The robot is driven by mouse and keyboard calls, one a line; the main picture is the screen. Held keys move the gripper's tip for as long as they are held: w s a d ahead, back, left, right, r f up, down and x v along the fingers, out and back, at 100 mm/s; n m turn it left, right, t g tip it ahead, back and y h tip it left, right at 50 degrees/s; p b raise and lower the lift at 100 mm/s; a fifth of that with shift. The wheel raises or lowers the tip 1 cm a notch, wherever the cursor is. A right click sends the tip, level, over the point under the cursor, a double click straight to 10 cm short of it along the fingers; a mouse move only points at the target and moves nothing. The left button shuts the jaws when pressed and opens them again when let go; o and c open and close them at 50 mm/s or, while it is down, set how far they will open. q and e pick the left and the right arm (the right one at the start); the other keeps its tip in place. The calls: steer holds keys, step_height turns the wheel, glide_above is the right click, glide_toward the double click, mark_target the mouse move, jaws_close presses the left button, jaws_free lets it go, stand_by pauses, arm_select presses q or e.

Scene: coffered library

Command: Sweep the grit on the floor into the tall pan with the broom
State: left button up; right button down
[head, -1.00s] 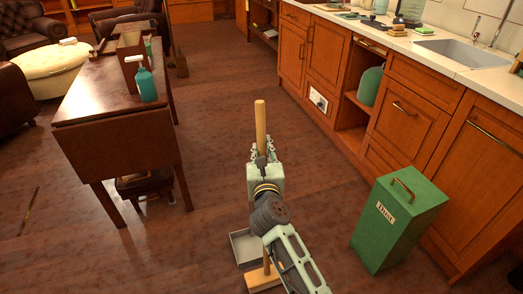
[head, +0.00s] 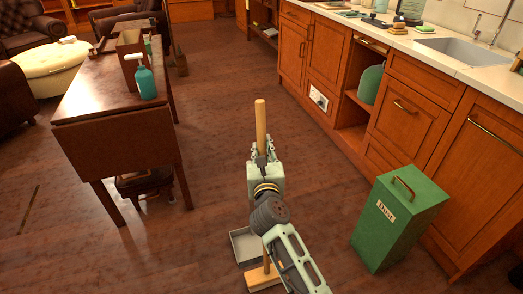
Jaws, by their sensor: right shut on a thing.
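The broom has a pale wooden handle (head: 260,122) that stands nearly upright. Its wooden head (head: 264,277) is low near the floor at the bottom of the view, partly covered by my arm. My right gripper (head: 262,154) is shut on the broom handle, below its top end. A grey pan (head: 237,246) lies on the floor just left of and beyond the broom head, partly hidden by my arm. I cannot make out any grit on the floor. My left gripper is not in view.
A green bin (head: 397,222) labelled "Dust" stands at the right, near wooden cabinets (head: 410,107). A wooden table (head: 113,118) with a teal bottle (head: 146,83) is at the left, with a stool-like thing (head: 146,183) under it. The floor between table and cabinets is open.

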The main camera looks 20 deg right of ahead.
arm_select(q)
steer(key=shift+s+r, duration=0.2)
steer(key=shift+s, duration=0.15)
arm_select(e)
steer(key=shift+x, duration=0.85)
steer(key=shift+w+a+r+b, duration=0.1)
steer(key=shift+w+b, duration=0.05)
steer(key=shift+w, duration=0.2)
steer(key=shift+w+a+r+b, duration=0.1)
steer(key=shift+w+b, duration=0.05)
steer(key=shift+w, duration=0.5)
steer(key=shift+w+f, duration=0.1)
steer(key=shift+w, duration=0.15)
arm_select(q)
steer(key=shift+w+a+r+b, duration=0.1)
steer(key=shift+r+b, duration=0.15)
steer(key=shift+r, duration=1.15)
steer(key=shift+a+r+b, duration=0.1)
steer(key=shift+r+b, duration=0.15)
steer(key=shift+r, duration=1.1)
arm_select(e)
steer(key=shift+x, duration=0.9)
steer(key=shift+a, duration=0.1)
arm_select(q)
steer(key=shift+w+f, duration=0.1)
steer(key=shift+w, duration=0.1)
